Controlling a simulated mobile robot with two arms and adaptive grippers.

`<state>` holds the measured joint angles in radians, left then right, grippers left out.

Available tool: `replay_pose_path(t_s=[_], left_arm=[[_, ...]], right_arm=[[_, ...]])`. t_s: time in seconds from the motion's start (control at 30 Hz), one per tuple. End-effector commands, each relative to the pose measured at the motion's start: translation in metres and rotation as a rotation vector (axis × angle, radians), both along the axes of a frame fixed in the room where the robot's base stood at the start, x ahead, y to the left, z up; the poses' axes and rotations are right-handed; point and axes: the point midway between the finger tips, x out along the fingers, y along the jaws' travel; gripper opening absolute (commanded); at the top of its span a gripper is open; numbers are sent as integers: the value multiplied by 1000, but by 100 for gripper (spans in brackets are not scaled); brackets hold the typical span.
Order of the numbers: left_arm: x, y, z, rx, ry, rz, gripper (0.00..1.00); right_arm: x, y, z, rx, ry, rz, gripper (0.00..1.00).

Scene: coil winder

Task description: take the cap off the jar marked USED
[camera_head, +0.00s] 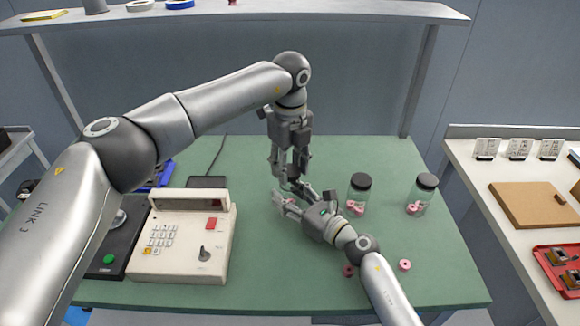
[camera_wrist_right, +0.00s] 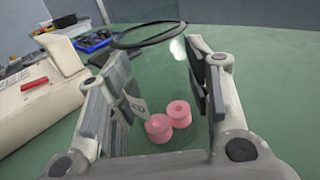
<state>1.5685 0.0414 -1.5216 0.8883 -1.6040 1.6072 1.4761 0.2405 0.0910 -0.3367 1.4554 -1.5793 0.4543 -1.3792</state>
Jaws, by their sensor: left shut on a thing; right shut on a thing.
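My right gripper (camera_head: 285,200) reaches in low from the right and is shut on a clear glass jar (camera_wrist_right: 172,88). In the right wrist view its fingers (camera_wrist_right: 165,105) stand on both sides of the jar. The jar has a dark round rim, a white label only partly readable, and pink spools (camera_wrist_right: 160,127) inside. I see no cap over its rim there. My left gripper (camera_head: 290,180) points down above the right gripper. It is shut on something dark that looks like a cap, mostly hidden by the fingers.
Two black-capped jars (camera_head: 359,183) (camera_head: 425,183) with pink spools stand right of my grippers. Loose pink spools (camera_head: 405,265) lie near the front. A beige keypad machine (camera_head: 185,240) stands left. A shelf (camera_head: 330,10) spans the back. The green table (camera_head: 250,285) is clear in front.

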Motion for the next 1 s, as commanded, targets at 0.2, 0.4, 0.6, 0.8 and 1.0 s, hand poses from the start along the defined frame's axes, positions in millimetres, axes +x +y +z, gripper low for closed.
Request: replay_pose_path(t_s=[0.2,0.4,0.6,0.8,1.0], left_arm=[[0,0,1,0,0,0,13],[0,-1,21,-2,-3,-1,13],[0,0,40,-1,-1,-1,13],[0,0,40,0,0,-1,13],[0,0,40,-1,1,-1,13]], right_arm=[[0,0,0,0,0,0,0],[0,0,0,0,0,0,0],[0,0,0,0,0,0,0],[0,0,0,0,0,0,48],[0,0,0,0,0,0,72]])
